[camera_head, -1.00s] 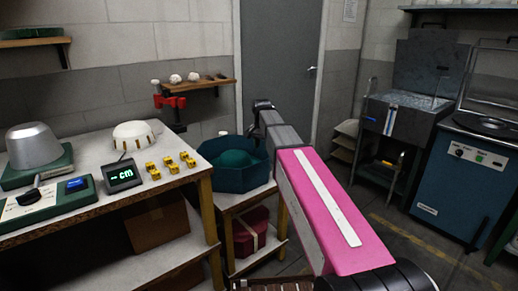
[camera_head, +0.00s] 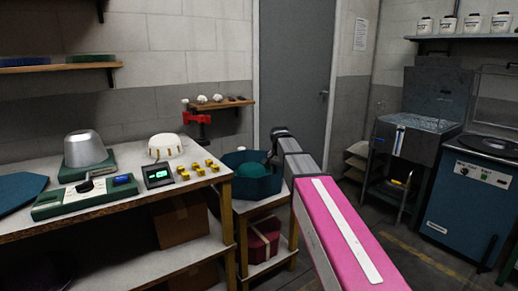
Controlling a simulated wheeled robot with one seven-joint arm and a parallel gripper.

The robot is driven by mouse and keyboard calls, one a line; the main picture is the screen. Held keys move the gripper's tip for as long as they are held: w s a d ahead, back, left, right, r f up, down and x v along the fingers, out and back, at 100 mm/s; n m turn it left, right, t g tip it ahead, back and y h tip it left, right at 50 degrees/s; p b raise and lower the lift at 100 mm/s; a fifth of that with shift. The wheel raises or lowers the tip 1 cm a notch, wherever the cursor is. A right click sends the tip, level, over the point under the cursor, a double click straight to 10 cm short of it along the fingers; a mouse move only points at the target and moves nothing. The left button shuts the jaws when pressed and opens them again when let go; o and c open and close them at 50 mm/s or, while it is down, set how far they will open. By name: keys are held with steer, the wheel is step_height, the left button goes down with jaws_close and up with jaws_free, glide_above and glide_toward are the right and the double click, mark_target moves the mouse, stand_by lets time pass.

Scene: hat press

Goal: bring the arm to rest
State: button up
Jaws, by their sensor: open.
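My arm, pink with a white stripe, reaches forward from the lower right of the head view. My gripper (camera_head: 280,133) is at its far end, in front of the grey door and at the right side of the dark teal tub (camera_head: 261,187). The fingers are small and dark at this distance. A green rounded thing (camera_head: 251,170) lies in the tub, apart from the gripper as far as I can tell. Nothing shows held in the fingers.
The workbench (camera_head: 125,210) at left bears a metal hat block (camera_head: 84,149), a white dome (camera_head: 165,147), a display box (camera_head: 158,173) and several yellow pieces (camera_head: 198,169). A steel basin (camera_head: 413,135) and blue machine (camera_head: 468,204) stand at right. Floor (camera_head: 395,249) shows between.

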steer(key=s+d+f+n, duration=0.3)
steer(key=s+d+f, duration=0.2)
steer(key=s+f, duration=0.7)
steer(key=s+d+f+n, duration=0.3)
steer(key=s+d+f, duration=0.2)
steer(key=s+f, duration=0.7)
steer(key=shift+s+f, duration=0.2)
steer(key=shift+f, duration=0.05)
